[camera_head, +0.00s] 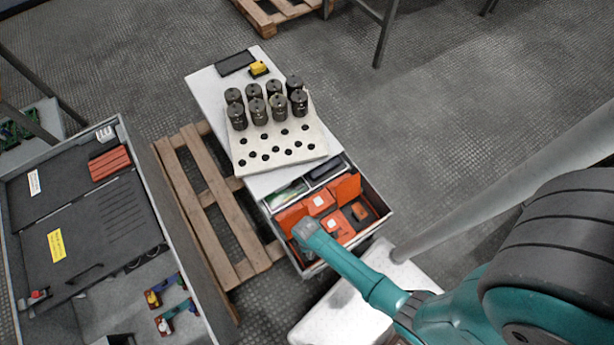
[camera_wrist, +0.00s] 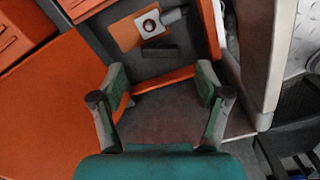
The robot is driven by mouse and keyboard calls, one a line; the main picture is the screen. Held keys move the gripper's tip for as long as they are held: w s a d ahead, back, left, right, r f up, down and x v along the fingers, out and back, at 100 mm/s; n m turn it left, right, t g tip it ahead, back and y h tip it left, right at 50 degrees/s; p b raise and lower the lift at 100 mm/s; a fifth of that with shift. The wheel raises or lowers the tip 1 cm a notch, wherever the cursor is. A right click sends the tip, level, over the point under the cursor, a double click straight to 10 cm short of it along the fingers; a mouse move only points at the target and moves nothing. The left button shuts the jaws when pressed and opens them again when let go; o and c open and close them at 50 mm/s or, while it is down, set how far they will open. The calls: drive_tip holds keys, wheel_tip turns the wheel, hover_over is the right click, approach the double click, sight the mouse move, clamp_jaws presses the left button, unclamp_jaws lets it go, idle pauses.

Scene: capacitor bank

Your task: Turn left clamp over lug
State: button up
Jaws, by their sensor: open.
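My gripper (camera_wrist: 160,95) is open and empty in the wrist view, its two fingers wide apart over the drawer with orange parts. In the head view my wrist is over the drawer's left side and hides the fingers. No part is clearly readable as the left clamp or the lug. A small whitish square piece with a dark round centre (camera_wrist: 148,24) lies on an orange plate beyond the fingertips, apart from them. Two small handled fittings, one upper (camera_head: 165,290) and one lower (camera_head: 178,316), sit in the open cabinet at left; which is a clamp I cannot tell.
The drawer (camera_head: 384,205) holds orange boxes (camera_head: 318,203). Above it, a white top carries a plate with holes (camera_head: 288,163) and several dark cylinders (camera_head: 258,112). A wooden pallet (camera_head: 219,193) lies between cabinet (camera_head: 150,180) and drawer.

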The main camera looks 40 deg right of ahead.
drive_tip(key=shift+f, duration=2.1)
drive_tip(key=shift+c, duration=0.3)
drive_tip(key=c, duration=1.1)
